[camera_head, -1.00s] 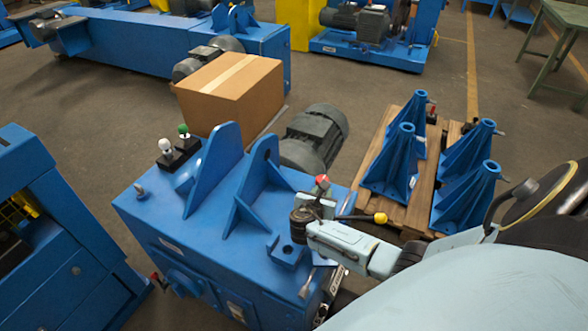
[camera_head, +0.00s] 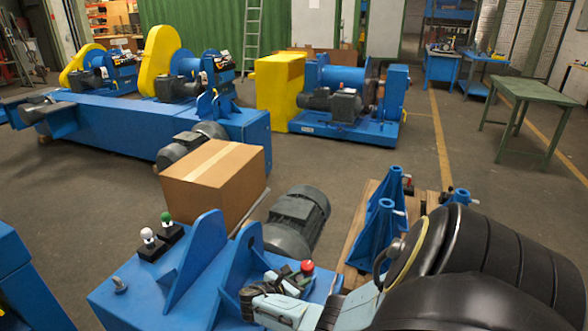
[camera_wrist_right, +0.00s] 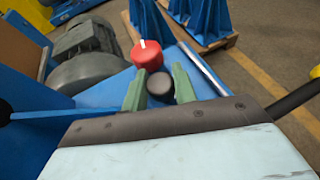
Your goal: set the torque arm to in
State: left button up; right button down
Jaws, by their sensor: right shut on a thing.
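My right gripper (camera_wrist_right: 159,88) is shut on a black round knob (camera_wrist_right: 160,84), one green finger on each side, above the top of the blue machine (camera_head: 203,270). I cannot tell whether this knob belongs to the torque arm. A red knob with a white mark (camera_wrist_right: 147,55) stands just beyond the fingers; it also shows in the head view (camera_head: 307,266). A bare metal rod (camera_wrist_right: 203,68) slants past to the right of the fingers. In the head view my right gripper (camera_head: 280,287) partly hides what it holds. My left gripper is not in view.
A white-knobbed lever (camera_head: 148,236) and a green-knobbed lever (camera_head: 167,217) stand on the machine's left. A grey motor (camera_head: 297,219) and a cardboard box (camera_head: 212,180) lie behind it. Blue stands (camera_head: 380,240) on a pallet are at the right.

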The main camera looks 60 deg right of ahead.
jog(key=c, duration=1.1)
grip_release()
jog(key=p+v, duration=0.3)
jog(key=v, duration=1)
jog(key=shift+a, duration=0.2)
